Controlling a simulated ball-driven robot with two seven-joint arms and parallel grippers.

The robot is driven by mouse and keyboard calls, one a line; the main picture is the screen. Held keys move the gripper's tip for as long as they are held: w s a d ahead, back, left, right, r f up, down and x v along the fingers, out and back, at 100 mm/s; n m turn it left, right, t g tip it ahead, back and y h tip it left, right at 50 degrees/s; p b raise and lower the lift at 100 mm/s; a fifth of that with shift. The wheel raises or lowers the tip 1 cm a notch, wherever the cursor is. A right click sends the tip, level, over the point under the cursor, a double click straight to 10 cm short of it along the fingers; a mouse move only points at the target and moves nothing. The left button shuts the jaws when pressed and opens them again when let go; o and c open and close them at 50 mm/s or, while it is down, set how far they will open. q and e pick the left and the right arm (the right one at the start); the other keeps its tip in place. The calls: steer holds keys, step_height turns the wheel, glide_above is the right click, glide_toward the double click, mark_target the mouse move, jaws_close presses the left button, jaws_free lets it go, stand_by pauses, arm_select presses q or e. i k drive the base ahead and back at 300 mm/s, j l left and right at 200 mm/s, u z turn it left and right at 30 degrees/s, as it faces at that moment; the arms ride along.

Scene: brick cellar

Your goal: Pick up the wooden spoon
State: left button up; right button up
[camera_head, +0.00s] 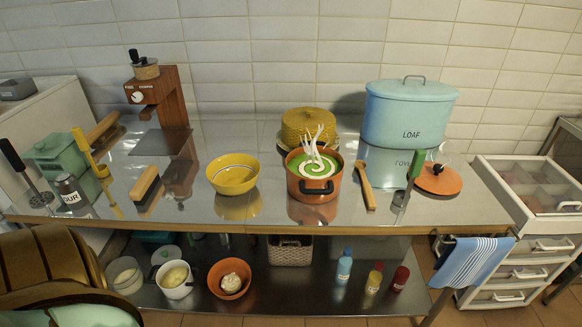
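The wooden spoon (365,186) lies on the shiny metal counter (330,218), just right of an orange pot (298,187) of green soup with a white swirl. One end points to the back wall and the other to the front edge. A small gap shows between spoon and pot. Neither of my grippers is in view, so nothing is seen touching the spoon.
A green-handled utensil (413,165) stands upright right of the spoon, near an orange lid (438,180). A blue LOAF bin (407,115) stands behind. A yellow bowl (233,174) is left of the pot. The counter in front of the spoon is clear.

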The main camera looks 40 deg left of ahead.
mark_target(360, 166)
steer(key=i+j+u, duration=0.15)
steer(key=i+u, duration=0.25)
steer(key=i, duration=0.2)
steer(key=i+u, duration=0.4)
steer(key=i, duration=0.15)
